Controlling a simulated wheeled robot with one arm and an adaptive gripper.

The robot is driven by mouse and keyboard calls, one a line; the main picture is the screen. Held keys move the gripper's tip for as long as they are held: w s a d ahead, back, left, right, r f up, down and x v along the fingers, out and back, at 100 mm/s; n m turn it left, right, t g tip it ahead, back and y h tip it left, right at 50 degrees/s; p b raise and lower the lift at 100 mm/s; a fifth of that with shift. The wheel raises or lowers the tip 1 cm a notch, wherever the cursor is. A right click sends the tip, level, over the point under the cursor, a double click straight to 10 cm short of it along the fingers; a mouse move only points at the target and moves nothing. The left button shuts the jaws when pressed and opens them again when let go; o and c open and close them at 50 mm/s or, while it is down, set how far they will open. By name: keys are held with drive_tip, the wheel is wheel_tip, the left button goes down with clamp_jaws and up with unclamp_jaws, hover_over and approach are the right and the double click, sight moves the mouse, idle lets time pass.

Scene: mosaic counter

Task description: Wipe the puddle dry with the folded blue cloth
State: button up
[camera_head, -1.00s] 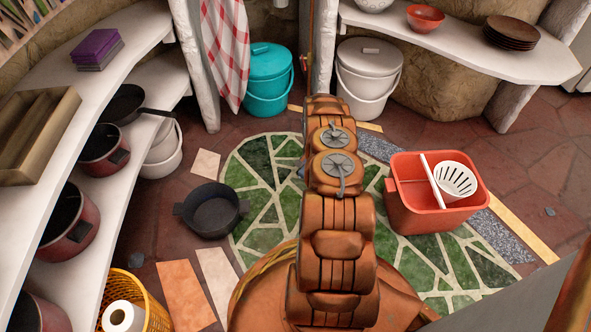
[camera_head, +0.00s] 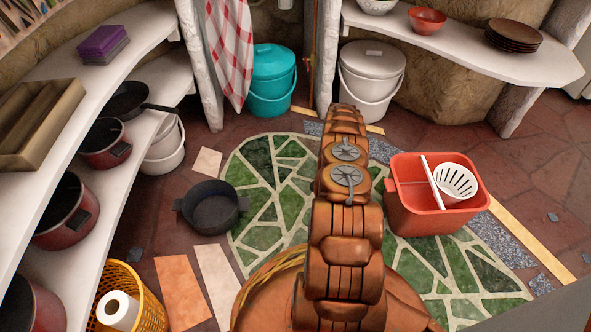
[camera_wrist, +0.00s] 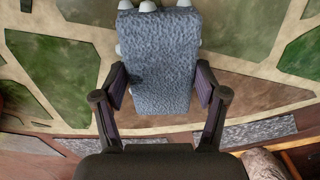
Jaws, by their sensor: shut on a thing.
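The folded blue cloth (camera_wrist: 158,50) shows in the wrist view as a thick, fuzzy blue-grey pad. My gripper (camera_wrist: 161,84) is shut on it, with one finger at each side. The pad extends away from me above the green and cream mosaic; I cannot tell whether it touches the surface. In the head view my arm hides the gripper and the cloth. I cannot make out the puddle in either current view.
A red bucket (camera_head: 412,218) with a white strainer (camera_head: 455,183) stands right of my arm. A dark pot (camera_head: 213,208) stands on the left of the mosaic (camera_head: 262,238). A yellow basket (camera_head: 150,312) stands front left. Shelves line the left side.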

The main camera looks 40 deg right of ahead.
drive_tip(key=shift+r+p, duration=1.75)
drive_tip(key=shift+r, duration=2.3)
